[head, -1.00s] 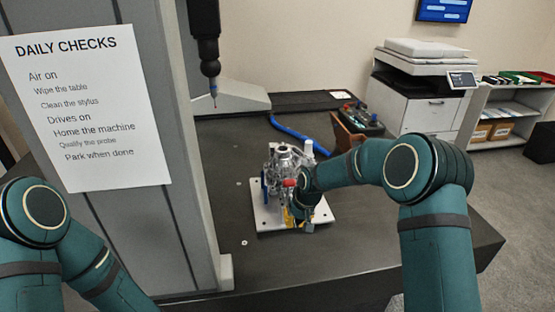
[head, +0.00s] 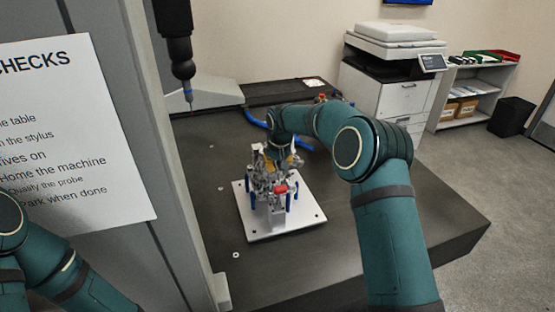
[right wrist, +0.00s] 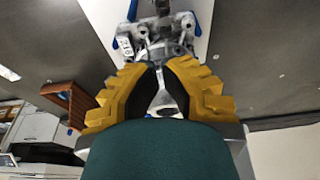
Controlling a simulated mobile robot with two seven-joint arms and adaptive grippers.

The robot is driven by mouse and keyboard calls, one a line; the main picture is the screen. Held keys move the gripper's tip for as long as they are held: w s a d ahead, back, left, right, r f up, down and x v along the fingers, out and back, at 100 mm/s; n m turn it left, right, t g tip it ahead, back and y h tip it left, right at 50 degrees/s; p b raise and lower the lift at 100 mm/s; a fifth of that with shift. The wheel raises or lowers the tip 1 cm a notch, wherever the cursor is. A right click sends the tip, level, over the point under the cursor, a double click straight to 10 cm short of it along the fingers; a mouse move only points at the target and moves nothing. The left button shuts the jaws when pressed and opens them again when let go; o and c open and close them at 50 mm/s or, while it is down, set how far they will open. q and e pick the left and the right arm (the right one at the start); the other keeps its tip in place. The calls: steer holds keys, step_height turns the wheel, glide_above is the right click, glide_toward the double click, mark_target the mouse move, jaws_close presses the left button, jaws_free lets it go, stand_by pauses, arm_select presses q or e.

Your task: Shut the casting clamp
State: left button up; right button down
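The grey metal casting (head: 264,172) stands in its fixture on a white plate (head: 256,232) on the dark table. A clamp with a red tip (head: 280,188) shows at the front of the casting; whether it is shut I cannot tell. My right gripper (head: 287,162) is behind the casting, partly hidden by it. In the right wrist view, its yellow fingers (right wrist: 163,66) stand apart, and a grey metal part (right wrist: 166,98) shows in the gap. I see no firm grip on it. My left arm shows at the lower left, but its gripper is out of view.
A grey machine column with a checklist sheet (head: 75,140) stands close on the left. A probe (head: 186,85) hangs behind the fixture.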

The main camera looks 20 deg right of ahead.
mark_target(279, 194)
steer(key=shift+s+f+b, duration=0.45)
steer(key=shift+s+f, duration=1.05)
steer(key=shift+f, duration=0.25)
